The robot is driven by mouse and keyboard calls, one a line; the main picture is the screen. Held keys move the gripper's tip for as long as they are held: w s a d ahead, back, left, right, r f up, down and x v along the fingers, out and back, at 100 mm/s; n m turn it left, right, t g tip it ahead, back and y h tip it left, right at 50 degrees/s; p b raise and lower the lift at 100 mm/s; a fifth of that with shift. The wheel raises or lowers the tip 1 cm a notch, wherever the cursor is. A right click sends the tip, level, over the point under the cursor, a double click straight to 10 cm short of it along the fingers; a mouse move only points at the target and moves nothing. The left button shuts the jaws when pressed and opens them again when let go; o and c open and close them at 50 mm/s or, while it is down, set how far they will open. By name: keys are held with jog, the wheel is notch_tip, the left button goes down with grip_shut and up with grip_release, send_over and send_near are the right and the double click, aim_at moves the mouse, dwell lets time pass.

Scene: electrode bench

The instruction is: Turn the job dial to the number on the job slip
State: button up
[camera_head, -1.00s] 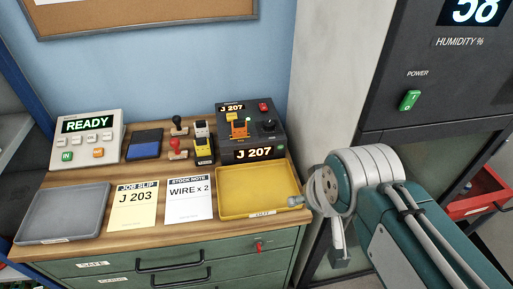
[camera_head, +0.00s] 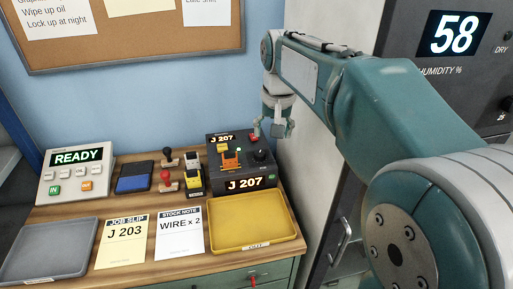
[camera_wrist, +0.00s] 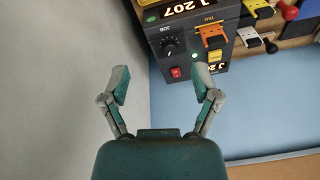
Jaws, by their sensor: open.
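The dark machine box (camera_head: 243,183) stands at the back right of the bench, with J 207 lit on it. Its black job dial (camera_head: 262,155) is on top, at the right; the wrist view shows this dial (camera_wrist: 170,47) with its JOB label. The yellow job slip (camera_head: 122,240) lies flat at the front and reads J 203. My gripper (camera_head: 270,130) is behind the box's right rear corner. In the wrist view my gripper (camera_wrist: 161,72) is open and empty, its fingers apart, with the dial ahead of and between the tips. I see no contact with the dial.
A red switch (camera_wrist: 176,72) is close to the dial, and an orange tag part (camera_head: 230,159) is beside it. A yellow tray (camera_head: 250,222) lies in front of the box. Stamps (camera_head: 168,180) stand to its left. The blue wall is close behind, the humidity cabinet (camera_head: 470,90) at right.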

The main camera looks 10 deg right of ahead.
jog(key=m+g, duration=0.1)
jog(key=g, duration=0.1)
send_over(260, 152)
notch_tip(260, 152, down, 5)
jog(key=shift+m, duration=0.3)
notch_tip(260, 152, down, 12)
jog(key=shift+a+r, duration=0.1)
jog(key=shift+r, duration=0.15)
grip_shut()
